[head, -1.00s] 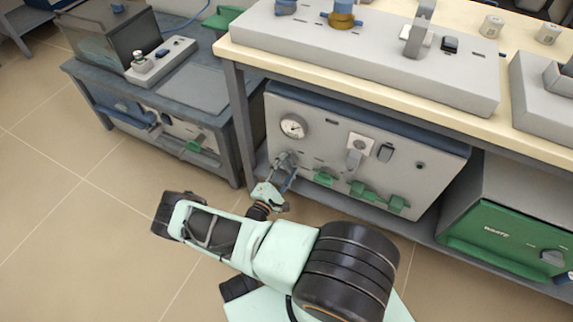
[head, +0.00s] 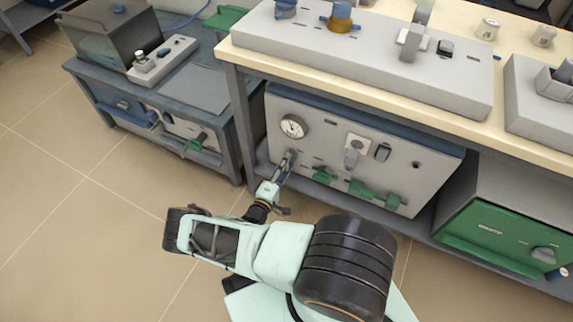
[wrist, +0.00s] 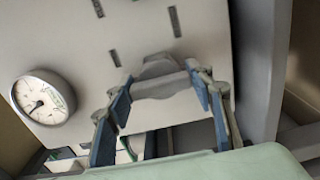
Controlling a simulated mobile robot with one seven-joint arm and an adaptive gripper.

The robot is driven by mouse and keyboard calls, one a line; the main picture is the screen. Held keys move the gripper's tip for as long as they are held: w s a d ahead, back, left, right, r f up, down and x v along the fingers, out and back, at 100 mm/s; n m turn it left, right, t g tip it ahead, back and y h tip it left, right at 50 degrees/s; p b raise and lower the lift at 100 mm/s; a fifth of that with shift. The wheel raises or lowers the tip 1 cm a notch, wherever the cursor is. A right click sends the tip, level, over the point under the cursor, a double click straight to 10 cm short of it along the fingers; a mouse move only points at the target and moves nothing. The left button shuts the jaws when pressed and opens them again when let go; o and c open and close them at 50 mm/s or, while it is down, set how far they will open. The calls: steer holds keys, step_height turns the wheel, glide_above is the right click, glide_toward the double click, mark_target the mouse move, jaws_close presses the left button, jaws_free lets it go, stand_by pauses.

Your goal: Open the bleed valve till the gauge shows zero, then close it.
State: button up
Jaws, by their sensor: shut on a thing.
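The pressure gauge (head: 292,126) is a round white dial on the grey front panel under the bench. It also shows at the left of the wrist view (wrist: 42,98); its needle shows, but the numbers are too small to read. The bleed valve's grey handle (wrist: 163,80) sticks out from the panel below the gauge in the head view. My gripper (wrist: 165,98) is shut on this handle, one blue-padded finger on each side. In the head view my gripper (head: 284,166) partly hides the handle.
A bench leg (head: 241,125) stands close on the left. A green-fronted unit (head: 510,237) is at right. The floor in front is clear.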

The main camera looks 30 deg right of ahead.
stand_by(0.4)
steer(key=o, duration=1.2)
steer(key=v, duration=0.7)
steer(key=shift+s+a, duration=0.15)
steer(key=shift+a, duration=0.05)
